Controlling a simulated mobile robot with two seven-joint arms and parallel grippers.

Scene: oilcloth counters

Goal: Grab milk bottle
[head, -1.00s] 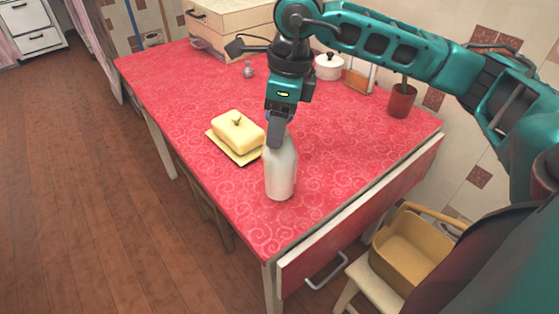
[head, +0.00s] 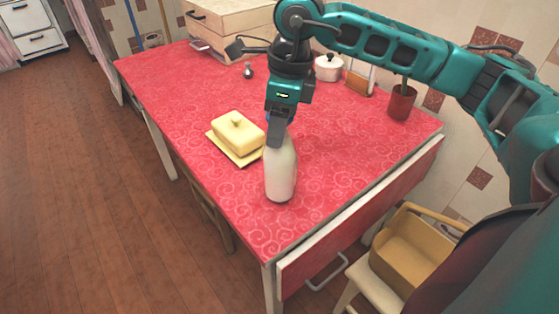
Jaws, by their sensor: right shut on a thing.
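The white milk bottle (head: 281,178) stands upright on the red patterned table (head: 335,165), near its front corner. My right gripper (head: 278,142) points down from above and is shut on the upper part of the milk bottle. The gripper hides the bottle's neck and top. I cannot tell whether the bottle's base is touching the table or just above it. My left gripper is not in the head view.
A yellow butter dish (head: 238,133) sits close to the left of the bottle. A white pot (head: 328,67), a red cup (head: 402,101), a small shaker (head: 248,71) and a wooden bread box (head: 230,22) stand farther back. A yellow basket (head: 414,248) rests on a chair at right.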

